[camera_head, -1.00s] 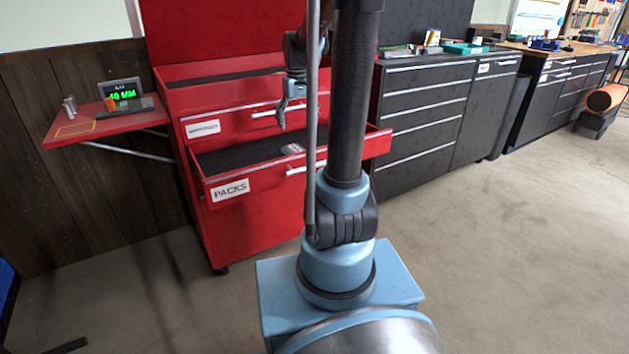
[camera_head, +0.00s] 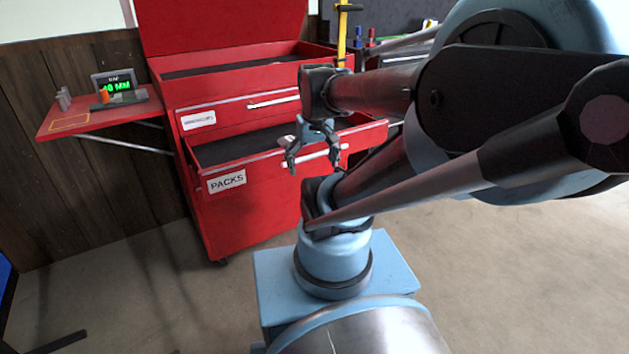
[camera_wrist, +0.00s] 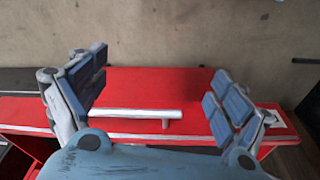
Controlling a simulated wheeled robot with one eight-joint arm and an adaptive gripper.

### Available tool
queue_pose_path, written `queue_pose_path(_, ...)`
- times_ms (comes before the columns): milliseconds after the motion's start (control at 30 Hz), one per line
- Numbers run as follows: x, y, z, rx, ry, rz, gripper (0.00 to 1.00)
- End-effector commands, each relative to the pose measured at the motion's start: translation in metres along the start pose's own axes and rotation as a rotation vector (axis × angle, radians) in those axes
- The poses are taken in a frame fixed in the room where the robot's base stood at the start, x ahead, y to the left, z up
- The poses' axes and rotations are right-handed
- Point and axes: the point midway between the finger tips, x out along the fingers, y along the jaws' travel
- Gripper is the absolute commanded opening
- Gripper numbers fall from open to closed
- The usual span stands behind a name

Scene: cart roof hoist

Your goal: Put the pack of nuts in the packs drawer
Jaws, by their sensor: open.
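The packs drawer (camera_head: 227,181), red with a white PACKS label, stands open in the red cabinet. My gripper (camera_head: 314,161) is open at its front, with no object seen between the fingers. In the wrist view the spread fingers (camera_wrist: 160,90) stand either side of the drawer's silver handle (camera_wrist: 135,114); contact with the drawer cannot be told. A small pale item (camera_head: 286,140) shows in the drawer just behind my gripper, partly hidden. It may be the pack of nuts, but it is too small to be sure.
The drawer above (camera_head: 235,112) is shut. A red side shelf (camera_head: 85,118) at left carries a green-lit display (camera_head: 115,84) and small cylinders. Dark cabinets at right are mostly hidden by my arm. The floor (camera_head: 500,280) in front is clear.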

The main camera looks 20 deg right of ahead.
Motion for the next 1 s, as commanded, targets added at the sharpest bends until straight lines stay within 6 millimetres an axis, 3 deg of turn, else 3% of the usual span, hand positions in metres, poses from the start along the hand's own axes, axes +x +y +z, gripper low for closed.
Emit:
queue_pose_path(100,0.014,-0.001,0.022,0.02,0.014,0.001,0.91)
queue_pose_path(300,0.027,-0.004,0.04,0.038,0.026,0.001,0.91)
queue_pose_path(867,0.029,-0.004,0.041,0.042,0.028,0.002,0.91)
queue_pose_path(1000,0.034,-0.004,0.033,0.042,0.016,0.001,0.91)
